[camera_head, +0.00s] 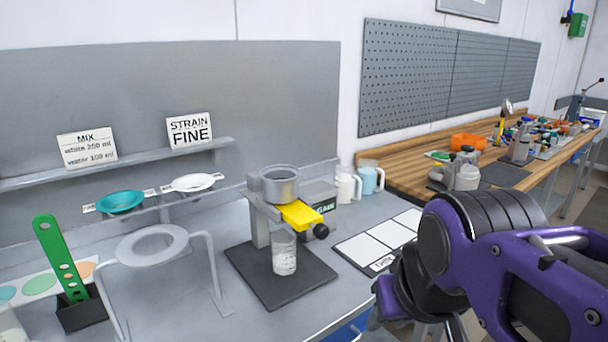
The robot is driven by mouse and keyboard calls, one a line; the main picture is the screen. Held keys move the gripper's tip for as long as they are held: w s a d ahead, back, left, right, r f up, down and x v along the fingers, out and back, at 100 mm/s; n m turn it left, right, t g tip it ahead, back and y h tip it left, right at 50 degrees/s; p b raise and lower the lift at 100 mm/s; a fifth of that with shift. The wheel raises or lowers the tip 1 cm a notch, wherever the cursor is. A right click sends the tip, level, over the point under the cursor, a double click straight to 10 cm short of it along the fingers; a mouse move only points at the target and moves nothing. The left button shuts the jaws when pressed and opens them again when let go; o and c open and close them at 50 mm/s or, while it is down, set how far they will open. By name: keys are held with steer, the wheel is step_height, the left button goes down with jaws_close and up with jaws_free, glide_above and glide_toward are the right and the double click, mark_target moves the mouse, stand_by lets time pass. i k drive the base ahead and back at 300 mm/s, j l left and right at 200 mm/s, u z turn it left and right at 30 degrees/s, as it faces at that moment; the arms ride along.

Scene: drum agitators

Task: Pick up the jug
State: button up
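Two jugs with handles stand side by side at the back of the grey bench, right of the mixing stand: a white jug (346,188) and a jug with light-blue contents or colour (369,179). A clear measuring cup (284,254) with marks stands on the dark base under the yellow part of the stand; I cannot tell which vessel is meant. My gripper (392,305) is at the lower right, in front of the bench edge and apart from the jugs. Its fingers are mostly hidden by my purple arm, so its opening does not show.
The mixing stand (270,225) with a metal pot stands between the cup and the back panel. A white ring stand (152,245), funnels (121,201) and a green strip (60,258) are at left. A card mat (378,243) lies right. A cluttered wooden bench (420,175) is beyond.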

mark_target(367, 169)
steer(key=i+l+u, duration=0.1)
steer(key=l, duration=0.3)
steer(key=i+l+u, duration=0.1)
steer(key=l, duration=0.3)
steer(key=i+l+u, duration=0.1)
steer(key=i+l, duration=0.15)
steer(key=l, duration=0.15)
steer(key=i+l+u, duration=0.1)
steer(key=l, duration=0.3)
